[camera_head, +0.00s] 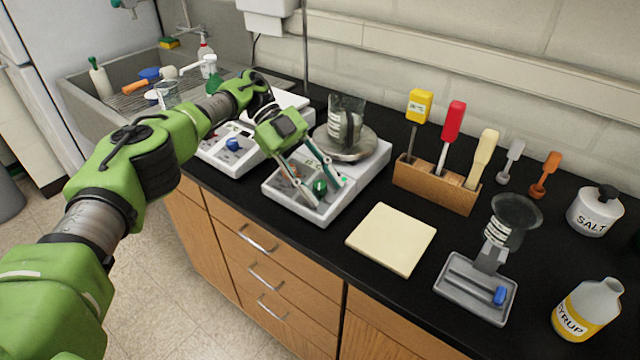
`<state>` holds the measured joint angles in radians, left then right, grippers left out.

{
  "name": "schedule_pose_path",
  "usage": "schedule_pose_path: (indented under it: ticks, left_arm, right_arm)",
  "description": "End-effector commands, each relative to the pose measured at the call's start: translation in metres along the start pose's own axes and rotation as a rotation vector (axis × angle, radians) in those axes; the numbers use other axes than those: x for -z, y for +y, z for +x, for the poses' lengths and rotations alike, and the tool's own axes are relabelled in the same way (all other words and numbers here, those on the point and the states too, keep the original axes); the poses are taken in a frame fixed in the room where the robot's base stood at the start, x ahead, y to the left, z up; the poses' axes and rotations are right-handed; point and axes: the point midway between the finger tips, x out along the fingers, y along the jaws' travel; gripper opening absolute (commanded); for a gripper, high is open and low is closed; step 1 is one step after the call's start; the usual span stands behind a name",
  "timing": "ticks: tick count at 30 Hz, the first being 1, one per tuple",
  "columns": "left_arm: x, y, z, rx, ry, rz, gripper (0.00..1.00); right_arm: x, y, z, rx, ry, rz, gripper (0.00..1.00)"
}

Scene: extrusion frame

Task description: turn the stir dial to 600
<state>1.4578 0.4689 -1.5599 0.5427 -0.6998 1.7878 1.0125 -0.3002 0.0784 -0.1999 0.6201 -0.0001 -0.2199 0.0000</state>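A white hot-plate stirrer (318,215) stands on the black counter with a glass beaker (346,120) on its round plate. A green dial (320,187) shows on its front panel. A red dial is partly hidden behind a finger of my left gripper. My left gripper (329,192) reaches down over the front panel with its fingers apart, one on each side of the green dial in the picture. I cannot tell whether they touch it. The dial markings are too small to read. My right gripper is not in view.
A second white device with a blue dial (233,144) stands left, partly behind my arm. A cream pad (391,238), a wooden tool block (437,185), a grey stand (476,287), a salt jar (594,213) and a syrup bottle (588,309) lie right. A sink (84,84) is left.

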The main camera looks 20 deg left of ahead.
Motion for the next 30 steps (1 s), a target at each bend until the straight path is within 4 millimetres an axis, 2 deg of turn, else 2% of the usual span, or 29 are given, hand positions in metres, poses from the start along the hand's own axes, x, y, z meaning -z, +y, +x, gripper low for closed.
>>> schedule_pose_path:
  ticks: [8,11,21,24,30]
  left_arm:
    - [0.003,-0.001,-0.003,0.002,-0.001,0.0,0.37]
    - [0.012,-0.004,-0.01,0.002,-0.001,0.003,0.37]
    - [0.062,-0.017,-0.047,0.001,-0.002,0.002,0.37]
    - [0.072,-0.02,-0.054,0.0,-0.002,0.002,0.37]
    - [0.078,-0.021,-0.059,0.0,-0.001,-0.001,0.37]
  right_arm:
    - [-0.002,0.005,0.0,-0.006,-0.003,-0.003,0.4]
    - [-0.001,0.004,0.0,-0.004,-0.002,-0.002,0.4]
    - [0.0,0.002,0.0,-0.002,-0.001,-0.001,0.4]
    - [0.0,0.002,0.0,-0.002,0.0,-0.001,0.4]
    - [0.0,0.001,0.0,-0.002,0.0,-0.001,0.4]
